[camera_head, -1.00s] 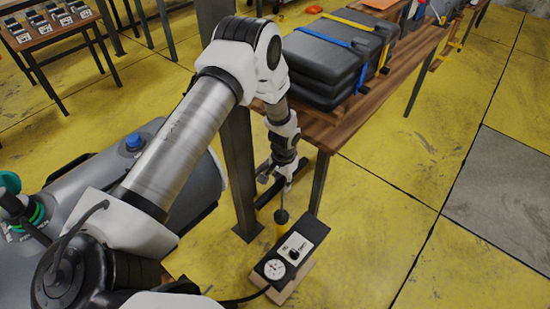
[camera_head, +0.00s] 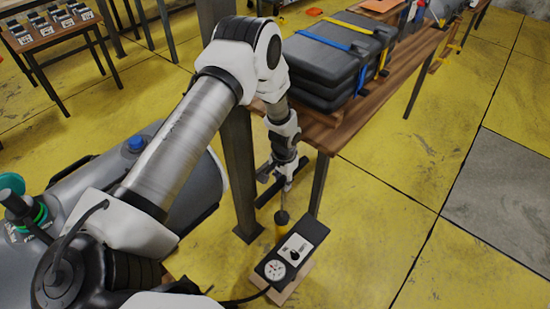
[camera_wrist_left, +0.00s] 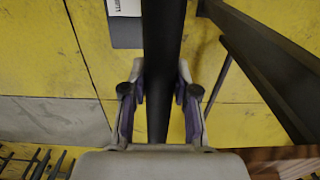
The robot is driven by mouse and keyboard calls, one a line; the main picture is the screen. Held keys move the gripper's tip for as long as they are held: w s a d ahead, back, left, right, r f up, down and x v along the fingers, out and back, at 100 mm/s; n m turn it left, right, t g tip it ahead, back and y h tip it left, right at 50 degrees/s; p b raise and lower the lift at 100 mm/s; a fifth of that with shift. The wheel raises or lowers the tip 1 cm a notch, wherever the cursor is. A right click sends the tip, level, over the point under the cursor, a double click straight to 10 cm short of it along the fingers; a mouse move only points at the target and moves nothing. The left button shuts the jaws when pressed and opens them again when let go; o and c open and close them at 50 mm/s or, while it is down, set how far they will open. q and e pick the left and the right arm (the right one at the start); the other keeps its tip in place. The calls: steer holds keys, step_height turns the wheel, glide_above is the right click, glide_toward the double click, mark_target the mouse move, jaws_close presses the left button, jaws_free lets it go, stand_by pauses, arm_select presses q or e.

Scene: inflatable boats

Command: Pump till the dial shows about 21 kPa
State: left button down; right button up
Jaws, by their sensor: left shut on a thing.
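The pump stands on the floor, with its round black top (camera_head: 281,216) and yellow body beneath my left gripper (camera_head: 288,183). The black bar handle (camera_head: 266,195) lies across the left fingers. In the left wrist view the left gripper (camera_wrist_left: 160,100) is shut on this dark bar (camera_wrist_left: 165,50), one finger on each side. The black gauge box (camera_head: 307,235) sits on a light wooden block in front of the pump. Its white round dial (camera_head: 274,269) faces up; the needle is too small to read. My right gripper is not in view.
A wooden table (camera_head: 330,135) with a dark metal leg stands just behind the pump and bears strapped grey cases (camera_head: 335,60). A grey inflatable tube (camera_head: 195,190) lies at left. A black hose (camera_head: 240,299) runs to the gauge box. Yellow floor at right is clear.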

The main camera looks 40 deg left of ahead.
arm_select(q)
steer(key=f+b, duration=0.4)
steer(key=f, duration=0.1)
steer(key=f+b, duration=0.4)
steer(key=f, duration=0.2)
steer(key=f+b, duration=0.4)
steer(key=f, duration=0.2)
steer(key=shift+s+f, duration=0.15)
steer(key=shift+s, duration=0.15)
steer(key=shift+r, duration=0.3)
steer(key=shift+w, duration=0.1)
steer(key=c, duration=0.7)
jaws_free()
steer(key=shift+r, duration=0.1)
steer(key=shift+w, duration=0.1)
step_height(320, 180, up, 7)
steer(key=p, duration=0.6)
steer(key=shift+r, duration=0.1)
